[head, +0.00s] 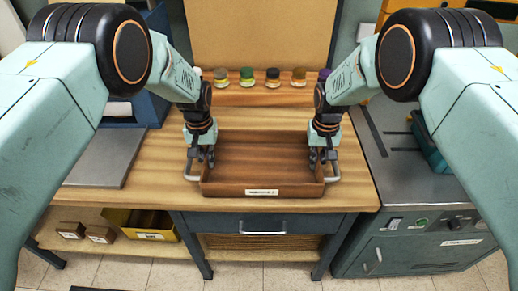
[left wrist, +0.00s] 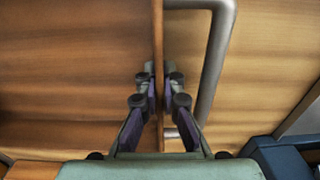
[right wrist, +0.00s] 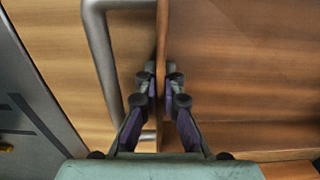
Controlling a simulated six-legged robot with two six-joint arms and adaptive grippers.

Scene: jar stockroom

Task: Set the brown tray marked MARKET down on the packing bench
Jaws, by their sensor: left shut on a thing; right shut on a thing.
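The brown tray (head: 225,189) is over the front part of the wooden packing bench (head: 160,170), level, with a small white label (head: 262,192) on its front wall. The label's text is too small to read surely. The tray looks empty. I cannot tell whether its underside touches the bench. My left gripper (head: 207,162) is shut on the tray's left wall, which also shows between the fingers in the left wrist view (left wrist: 158,75). My right gripper (head: 322,160) is shut on the right wall, seen in the right wrist view (right wrist: 162,75). Metal handles (left wrist: 217,60) stand outside both walls.
Several small jars (head: 247,76) stand in a row at the back of the bench. A grey plate (head: 105,157) lies to the left. A grey metal cabinet (head: 410,215) adjoins on the right. A yellow bin (head: 125,220) and small boxes (head: 100,234) are on the shelf below left.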

